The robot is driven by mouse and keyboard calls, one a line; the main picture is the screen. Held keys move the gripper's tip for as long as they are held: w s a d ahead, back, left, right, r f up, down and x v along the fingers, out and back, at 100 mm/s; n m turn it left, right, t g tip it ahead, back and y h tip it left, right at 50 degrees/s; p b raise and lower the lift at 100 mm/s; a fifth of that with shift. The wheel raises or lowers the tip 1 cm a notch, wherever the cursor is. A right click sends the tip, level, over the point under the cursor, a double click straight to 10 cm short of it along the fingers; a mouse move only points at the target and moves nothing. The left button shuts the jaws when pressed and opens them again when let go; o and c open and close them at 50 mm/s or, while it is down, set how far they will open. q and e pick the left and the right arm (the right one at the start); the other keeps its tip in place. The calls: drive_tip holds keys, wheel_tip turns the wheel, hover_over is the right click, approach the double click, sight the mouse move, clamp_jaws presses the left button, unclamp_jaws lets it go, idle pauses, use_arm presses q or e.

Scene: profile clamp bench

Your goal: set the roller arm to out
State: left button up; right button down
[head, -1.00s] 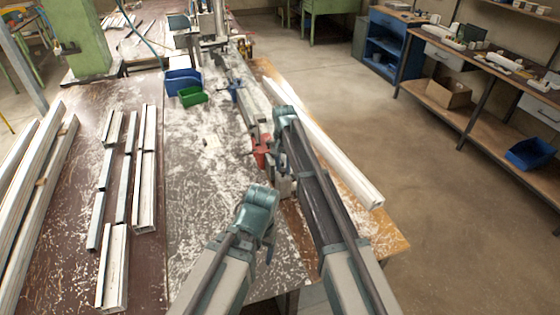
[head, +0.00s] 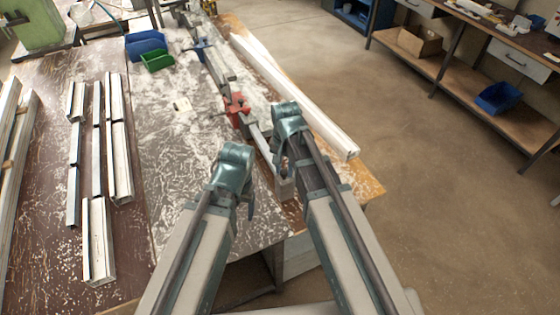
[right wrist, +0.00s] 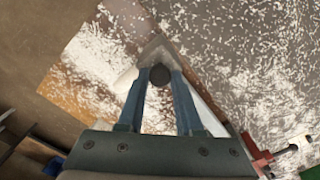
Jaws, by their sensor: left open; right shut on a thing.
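My right gripper (right wrist: 160,78) is shut on a dark round knob (right wrist: 159,75), seen between its blue fingertips in the right wrist view. The knob seems to belong to the roller arm, but most of that arm is hidden and I cannot read its setting. In the head view my right gripper (head: 283,163) is at the near end of the clamp rail, beside a grey end block (head: 285,188). My left gripper (head: 247,208) is open and empty, to the left of that block and apart from it.
A red clamp (head: 236,108) sits on the rail beyond my grippers. A long white profile (head: 300,100) lies to the right. Blue (head: 148,45) and green (head: 157,61) bins and several cut profiles (head: 98,235) are on the left. Open floor lies right of the bench.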

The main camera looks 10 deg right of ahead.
drive_tip(key=shift+s, duration=0.15)
drive_tip(key=c, duration=0.6)
unclamp_jaws()
wheel_tip(320, 180, up, 14)
drive_tip(key=p, duration=1.4)
drive_tip(key=shift+f, duration=0.1)
drive_tip(key=s+f+n+b, duration=0.3)
drive_tip(key=s+f+b, duration=0.1)
drive_tip(key=s+a+f+n+b, duration=0.1)
drive_tip(key=s+f+n+b, duration=0.2)
drive_tip(key=s+f+b, duration=0.1)
drive_tip(key=s+a+f+n+h+b, duration=0.1)
drive_tip(key=s+f+n+b, duration=0.2)
drive_tip(key=s+f+b, duration=0.2)
drive_tip(key=shift+a+f+b, duration=0.25)
drive_tip(key=shift+f+b, duration=0.2)
drive_tip(key=shift+b, duration=0.15)
